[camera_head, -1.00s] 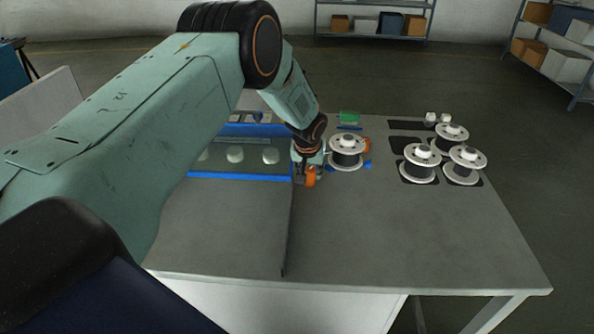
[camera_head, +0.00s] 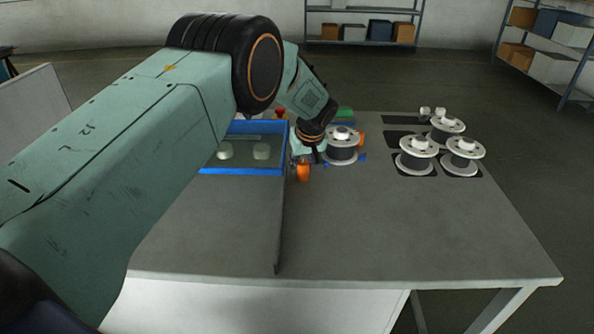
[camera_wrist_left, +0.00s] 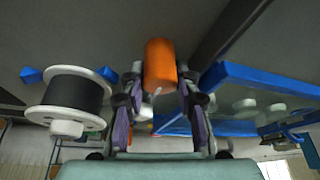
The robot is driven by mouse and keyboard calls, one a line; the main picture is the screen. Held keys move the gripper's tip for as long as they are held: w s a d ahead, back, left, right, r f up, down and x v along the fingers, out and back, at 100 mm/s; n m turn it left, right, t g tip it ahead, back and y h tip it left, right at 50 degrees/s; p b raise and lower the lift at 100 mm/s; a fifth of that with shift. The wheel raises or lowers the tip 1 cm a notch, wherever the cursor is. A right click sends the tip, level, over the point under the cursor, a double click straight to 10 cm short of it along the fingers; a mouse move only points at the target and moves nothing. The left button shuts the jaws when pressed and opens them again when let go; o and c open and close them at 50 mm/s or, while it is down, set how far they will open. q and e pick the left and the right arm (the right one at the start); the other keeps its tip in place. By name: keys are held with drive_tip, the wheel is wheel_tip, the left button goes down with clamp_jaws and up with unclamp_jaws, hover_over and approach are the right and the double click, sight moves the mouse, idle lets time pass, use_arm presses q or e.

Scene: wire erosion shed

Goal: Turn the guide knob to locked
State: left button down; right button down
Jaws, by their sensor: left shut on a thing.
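An orange cylindrical piece, which I take to be the guide knob (camera_head: 303,173), shows at the tip of my left gripper (camera_head: 303,161), just left of the nearest spool (camera_head: 341,153). In the left wrist view the orange knob (camera_wrist_left: 160,62) lies between the two fingers of my left gripper (camera_wrist_left: 159,84), which is shut on it. The fingers cover its lower part. No lock marking can be read. My right gripper is in neither view.
A blue-rimmed tray (camera_head: 243,172) with pale round pieces lies left of the gripper, partly behind my arm. A thin dark upright edge (camera_head: 278,225) runs toward the table front. Several spools (camera_head: 417,156) stand at the right. The table's front right (camera_head: 420,235) is clear.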

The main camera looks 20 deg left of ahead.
use_arm(q)
drive_tip(key=shift+n+g+y+b, duration=0.3)
drive_tip(key=shift+n+b, duration=0.6)
drive_tip(key=shift+b, duration=0.1)
drive_tip(key=shift+s, duration=0.1)
drive_tip(key=c, duration=1.3)
unclamp_jaws()
drive_tip(key=shift+c, duration=0.2)
drive_tip(key=o, duration=0.4)
drive_tip(key=shift+a+f, duration=0.1)
drive_tip(key=shift+c, duration=0.2)
drive_tip(key=v, duration=0.8)
